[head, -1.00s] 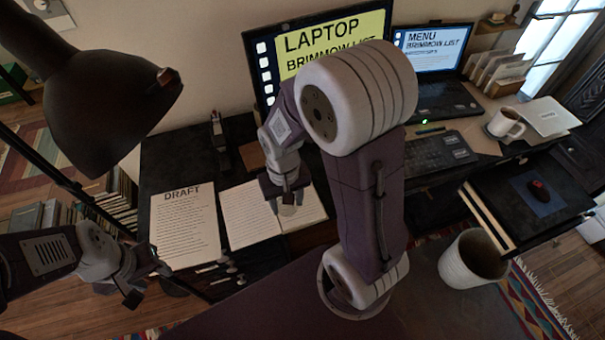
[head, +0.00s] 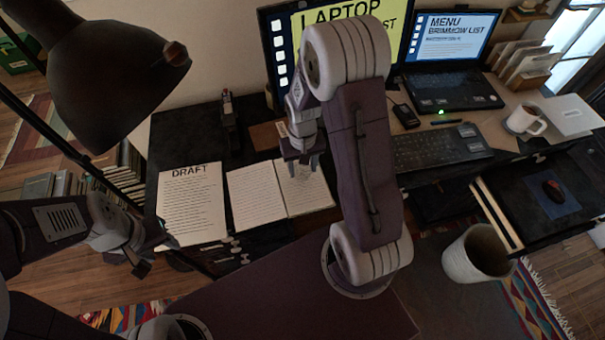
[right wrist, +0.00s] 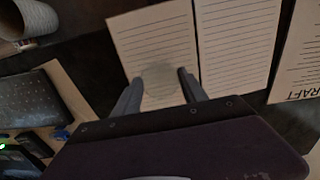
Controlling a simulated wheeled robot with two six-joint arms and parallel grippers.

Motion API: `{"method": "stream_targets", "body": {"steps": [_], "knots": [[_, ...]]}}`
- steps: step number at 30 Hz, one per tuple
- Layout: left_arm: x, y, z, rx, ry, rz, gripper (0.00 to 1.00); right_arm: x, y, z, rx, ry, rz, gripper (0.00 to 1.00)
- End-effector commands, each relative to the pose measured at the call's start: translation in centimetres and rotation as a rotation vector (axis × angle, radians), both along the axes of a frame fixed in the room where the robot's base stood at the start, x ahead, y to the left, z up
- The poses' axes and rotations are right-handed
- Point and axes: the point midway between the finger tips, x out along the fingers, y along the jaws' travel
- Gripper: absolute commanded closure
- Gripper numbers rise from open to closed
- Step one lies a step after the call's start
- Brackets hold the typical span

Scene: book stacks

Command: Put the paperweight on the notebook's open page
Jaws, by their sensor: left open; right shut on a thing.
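The open notebook (head: 258,197) lies on the dark desk, with two lined pages. Its right page also shows in the right wrist view (right wrist: 150,30). My right gripper (head: 301,163) is over the upper part of the right page. In the right wrist view its fingers are shut on a pale, see-through round paperweight (right wrist: 160,75), with the page behind it. Whether the paperweight touches the page I cannot tell. In the head view it is faint against the paper. My left gripper (head: 155,257) is open and empty, low at the left, in front of the desk.
A DRAFT sheet (head: 192,203) lies left of the notebook. A black lamp (head: 105,85) looms at upper left. A keyboard (head: 440,148), laptop (head: 445,75) and mug (head: 525,121) are to the right. A ribbed bin (head: 476,254) stands at lower right.

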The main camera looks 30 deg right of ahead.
Motion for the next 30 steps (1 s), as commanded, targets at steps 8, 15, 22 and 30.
{"method": "stream_targets", "body": {"steps": [8, 15, 22, 30], "knots": [[0.0, 0.0, -0.5, 0.000, 0.000, 0.000, 0.55, 0.0, 0.0, -3.2, 0.001, 0.005, 0.001, 1.00], [0.0, 0.0, -0.5, 0.000, 0.000, 0.000, 0.55, 0.1, 0.0, -4.0, 0.000, -0.001, 0.001, 1.00], [0.0, 0.0, -0.8, 0.000, 0.000, 0.000, 0.55, 0.1, 0.0, -4.5, 0.000, 0.000, 0.001, 1.00], [0.0, 0.0, -0.7, 0.000, 0.000, 0.000, 0.55, 0.0, 0.0, -4.4, 0.000, 0.000, 0.001, 0.28]]}}
